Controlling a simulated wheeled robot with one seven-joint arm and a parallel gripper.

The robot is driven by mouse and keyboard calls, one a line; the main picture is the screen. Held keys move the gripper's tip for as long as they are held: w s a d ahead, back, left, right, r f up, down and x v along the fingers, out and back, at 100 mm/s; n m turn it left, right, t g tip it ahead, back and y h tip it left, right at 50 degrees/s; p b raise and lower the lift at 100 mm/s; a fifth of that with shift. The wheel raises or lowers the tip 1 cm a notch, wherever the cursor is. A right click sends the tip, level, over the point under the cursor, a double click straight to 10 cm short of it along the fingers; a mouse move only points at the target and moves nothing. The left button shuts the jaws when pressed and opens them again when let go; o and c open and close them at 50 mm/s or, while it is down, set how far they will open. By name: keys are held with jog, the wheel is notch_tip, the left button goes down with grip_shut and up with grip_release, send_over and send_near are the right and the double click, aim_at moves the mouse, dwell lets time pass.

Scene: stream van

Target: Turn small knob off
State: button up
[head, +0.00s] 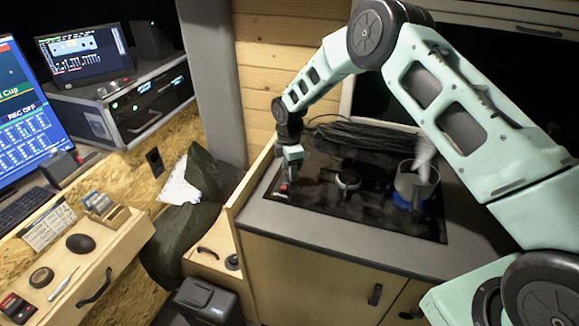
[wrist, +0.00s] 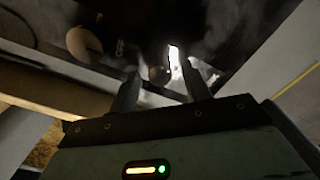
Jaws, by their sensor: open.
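The black stove top (head: 325,197) shows in the head view. My gripper (head: 289,180) is over its left end, pointing down. A small red spot (head: 283,188) shows beside the fingertips there; I cannot tell whether it is part of a knob. In the wrist view my gripper (wrist: 160,74) is open, with one finger on each side of a small round knob (wrist: 158,76). I cannot tell whether the fingers touch it. A larger round knob (wrist: 84,43) is to the upper left. The small knob's setting is not readable.
A steaming pot (head: 416,184) stands over a blue flame at the stove's right. An empty burner (head: 347,181) lies between it and my gripper. Black cables (head: 365,135) lie behind the stove. A wooden edge (head: 247,190) borders the counter on the left.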

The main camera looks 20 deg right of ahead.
jog(key=c, duration=1)
jog(key=shift+m+b, duration=0.3)
jog(key=m+b, duration=0.3)
jog(key=shift+f, duration=0.15)
jog(key=m+b, duration=0.3)
jog(key=m, duration=0.2)
jog(key=m+b, duration=0.1)
jog(key=m, duration=0.3)
jog(key=shift+b, duration=0.35)
jog(key=shift+r+m+b, duration=0.2)
jog(key=shift+m+b, duration=0.35)
jog(key=shift+m, duration=2.15)
